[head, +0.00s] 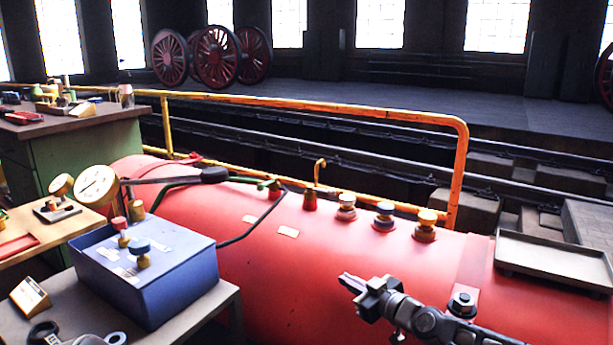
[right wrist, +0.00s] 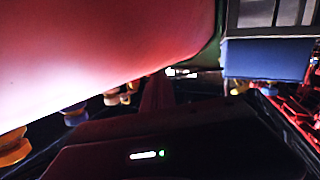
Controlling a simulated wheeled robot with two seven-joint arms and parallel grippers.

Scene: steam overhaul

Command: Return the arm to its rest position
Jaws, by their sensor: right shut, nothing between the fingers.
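My right gripper (head: 353,284) is in the head view, low and right of centre, in front of the red boiler (head: 330,263). Its fingers are shut with nothing between them and point left. My right arm comes in from the lower right edge. In the right wrist view the boiler (right wrist: 90,50) fills the upper left, close to the camera, and the gripper's dark body fills the bottom. I cannot tell whether the gripper touches the boiler. My left gripper is not in view.
A blue box (head: 165,283) with valves and a pressure gauge (head: 97,186) stand at the left. A grey tray (head: 552,256) lies at the right. A yellow railing (head: 300,105) runs behind; the space just left of the gripper is clear.

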